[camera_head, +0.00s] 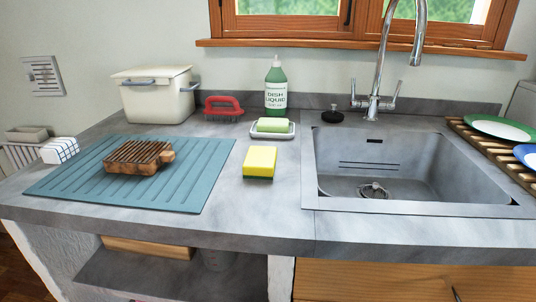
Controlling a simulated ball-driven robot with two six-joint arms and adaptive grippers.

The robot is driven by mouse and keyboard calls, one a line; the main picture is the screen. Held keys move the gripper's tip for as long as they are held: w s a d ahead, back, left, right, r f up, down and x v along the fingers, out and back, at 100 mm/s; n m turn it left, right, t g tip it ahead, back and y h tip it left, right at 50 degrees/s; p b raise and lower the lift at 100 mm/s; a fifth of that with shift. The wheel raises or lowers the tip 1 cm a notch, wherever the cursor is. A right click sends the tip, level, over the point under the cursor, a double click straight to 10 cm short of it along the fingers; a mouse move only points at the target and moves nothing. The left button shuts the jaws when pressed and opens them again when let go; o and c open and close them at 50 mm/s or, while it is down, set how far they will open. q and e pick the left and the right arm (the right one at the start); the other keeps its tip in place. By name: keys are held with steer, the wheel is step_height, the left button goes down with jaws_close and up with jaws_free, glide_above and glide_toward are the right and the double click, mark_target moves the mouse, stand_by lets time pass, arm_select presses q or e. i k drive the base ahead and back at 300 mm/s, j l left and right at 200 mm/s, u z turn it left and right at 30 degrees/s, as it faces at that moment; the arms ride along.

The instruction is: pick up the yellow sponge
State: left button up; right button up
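The yellow sponge (260,161) is a small block lying on the grey counter, between the blue mat and the sink. Its top is bright yellow and its sides look darker. Nothing touches it from above. Neither of my grippers shows in the head view.
A blue ribbed mat (95,183) with a wooden slatted block (139,157) lies left. Behind the sponge are a green bar in a white dish (272,132) and a dish liquid bottle (276,88). The sink (410,166) and chrome faucet (380,70) are right. Counter around the sponge is clear.

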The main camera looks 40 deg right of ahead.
mark_target(260, 162)
steer(key=l+z, duration=0.1)
steer(key=z, duration=0.4)
steer(key=l+z, duration=0.1)
steer(key=z, duration=0.35)
